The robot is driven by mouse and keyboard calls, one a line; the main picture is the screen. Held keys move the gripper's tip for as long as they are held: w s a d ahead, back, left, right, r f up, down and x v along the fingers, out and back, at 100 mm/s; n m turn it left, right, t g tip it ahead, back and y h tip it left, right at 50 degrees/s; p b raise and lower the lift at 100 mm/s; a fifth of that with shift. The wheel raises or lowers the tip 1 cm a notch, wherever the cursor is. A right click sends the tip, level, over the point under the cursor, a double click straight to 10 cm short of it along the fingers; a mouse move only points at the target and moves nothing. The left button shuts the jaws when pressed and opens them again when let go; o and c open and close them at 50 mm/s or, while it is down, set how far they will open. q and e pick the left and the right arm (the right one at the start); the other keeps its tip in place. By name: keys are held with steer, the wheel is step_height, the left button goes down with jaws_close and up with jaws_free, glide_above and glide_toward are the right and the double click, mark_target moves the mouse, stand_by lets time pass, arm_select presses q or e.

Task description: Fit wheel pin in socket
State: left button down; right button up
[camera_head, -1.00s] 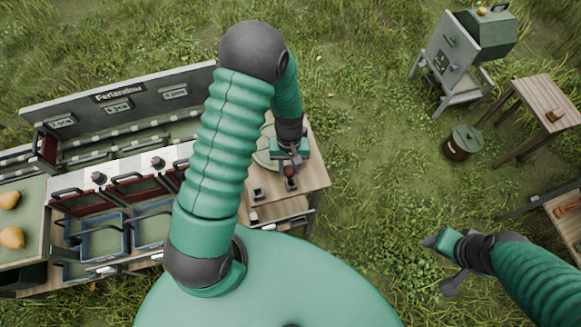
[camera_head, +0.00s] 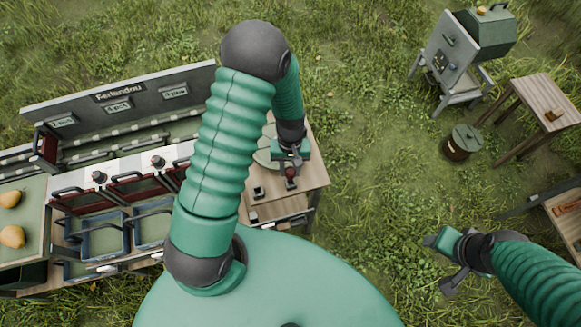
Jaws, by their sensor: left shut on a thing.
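My left gripper (camera_head: 290,172) points down over the wooden side table (camera_head: 313,174). It is shut on a small reddish-brown thing (camera_head: 291,171), mostly hidden by the fingers; I cannot tell if this is the wheel pin. A pale green disc (camera_head: 264,159), perhaps the wheel, lies behind and left of the gripper, partly covered by my arm. A small dark block (camera_head: 258,193) on the table is in front and left of the gripper; I cannot tell if it has the socket.
A long sorting bench with a sign board (camera_head: 120,97) and blue crates (camera_head: 103,238) stands on the left. Pears (camera_head: 12,237) lie at its left end. A grey-green machine (camera_head: 462,62), a lidded bucket (camera_head: 461,142) and a wooden table (camera_head: 546,95) stand at right. Grass between is free.

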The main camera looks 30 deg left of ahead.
arm_select(q)
steer(key=shift+f+b, duration=0.45)
steer(key=shift+f, duration=0.25)
steer(key=shift+w+f, duration=0.1)
steer(key=shift+f, duration=0.1)
steer(key=shift+f, duration=0.15)
steer(key=shift+f+b, duration=0.8)
steer(key=shift+f+b, duration=0.3)
steer(key=shift+f, duration=0.2)
steer(key=c, duration=0.9)
jaws_free()
steer(key=shift+c, duration=0.2)
